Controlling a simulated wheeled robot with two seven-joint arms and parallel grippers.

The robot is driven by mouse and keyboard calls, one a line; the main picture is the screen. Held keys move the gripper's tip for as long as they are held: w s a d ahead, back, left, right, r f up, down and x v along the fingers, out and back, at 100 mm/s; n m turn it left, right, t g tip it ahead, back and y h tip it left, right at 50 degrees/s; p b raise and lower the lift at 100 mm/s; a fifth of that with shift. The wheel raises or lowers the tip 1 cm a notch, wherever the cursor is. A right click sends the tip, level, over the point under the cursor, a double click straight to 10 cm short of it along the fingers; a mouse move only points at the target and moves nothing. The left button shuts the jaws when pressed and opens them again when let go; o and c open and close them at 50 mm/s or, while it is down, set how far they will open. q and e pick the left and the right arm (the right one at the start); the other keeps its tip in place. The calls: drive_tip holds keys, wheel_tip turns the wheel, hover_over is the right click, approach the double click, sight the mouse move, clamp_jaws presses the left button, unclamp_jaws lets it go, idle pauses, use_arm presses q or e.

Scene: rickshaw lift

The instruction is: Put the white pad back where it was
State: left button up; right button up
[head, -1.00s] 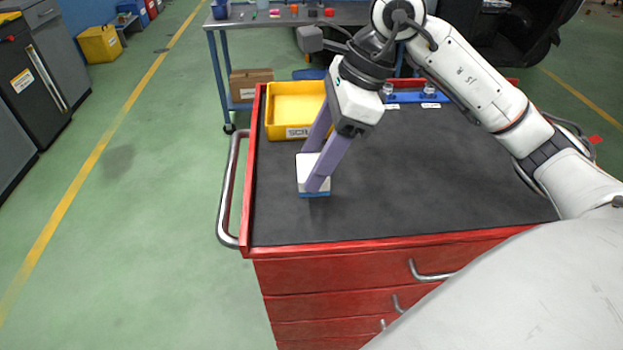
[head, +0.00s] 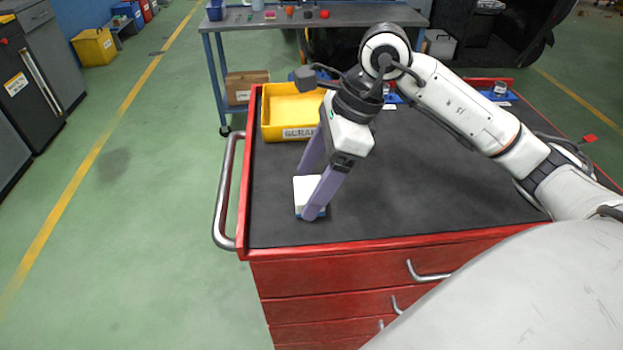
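The white pad (head: 304,186), with a thin blue underside, is on the dark mat of the red trolley, near its left front area. My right gripper (head: 306,196) reaches down over it with two purple fingers, one behind the pad and one in front. The front fingertip comes down past the pad's front edge and hides its right front part. The fingers look spread, with the pad between them; contact is hard to see. My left gripper is not in view.
A yellow bin (head: 283,128) with a partly covered label stands behind the pad on the red trolley (head: 390,237). A blue holder (head: 507,97) with a silver part is at the far right. The mat right of the pad is clear. A metal handle (head: 222,200) runs along the left side.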

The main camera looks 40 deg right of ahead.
drive_tip(key=v, duration=1.2)
drive_tip(key=shift+r+p, duration=0.2)
drive_tip(key=shift+p, duration=0.1)
drive_tip(key=shift+a, duration=0.1)
